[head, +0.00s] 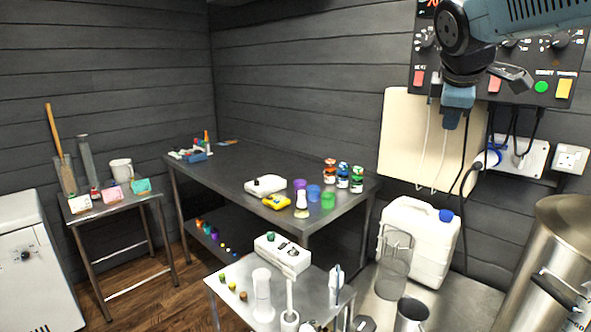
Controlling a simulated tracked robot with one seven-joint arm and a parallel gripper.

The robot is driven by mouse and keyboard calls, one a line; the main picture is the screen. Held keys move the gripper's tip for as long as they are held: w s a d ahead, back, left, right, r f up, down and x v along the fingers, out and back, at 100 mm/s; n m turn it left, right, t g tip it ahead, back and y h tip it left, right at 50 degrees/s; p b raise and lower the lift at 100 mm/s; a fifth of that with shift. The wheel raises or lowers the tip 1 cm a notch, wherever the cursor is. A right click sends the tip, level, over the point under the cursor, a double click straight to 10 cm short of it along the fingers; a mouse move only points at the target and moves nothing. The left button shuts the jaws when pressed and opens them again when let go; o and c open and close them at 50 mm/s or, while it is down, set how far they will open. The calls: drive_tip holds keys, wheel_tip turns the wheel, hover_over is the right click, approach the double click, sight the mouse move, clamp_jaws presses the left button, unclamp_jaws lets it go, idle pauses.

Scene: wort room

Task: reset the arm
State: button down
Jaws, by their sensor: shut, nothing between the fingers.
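My arm comes in from the top right corner, its blue-grey and black links bent in front of the control panel (420,100). My gripper (450,122) hangs from it, pointing down, in front of the beige board (396,140) on the wall. Its fingers are shut and hold nothing. It is well above the tables and touches nothing that I can see. Part of the panel is hidden behind my arm.
A dark table (250,160) carries colored cups, jars and a yellow tool. A small front table (225,290) holds white vessels. A white jerrycan (425,235) and a steel vessel (540,240) stand right. Cables hang near my gripper. Floor shows at left.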

drive_tip(key=s+a+f+m+g+y, duration=0.1)
drive_tip(key=s+a+f+m+y, duration=0.2)
drive_tip(key=s+a+f+m, duration=0.4)
drive_tip(key=s+f+m, duration=0.5)
drive_tip(key=s+f, duration=0.3)
drive_tip(key=shift+s+f+g+y, duration=0.15)
drive_tip(key=shift+s+g+y, duration=0.1)
drive_tip(key=shift+g+y, duration=0.15)
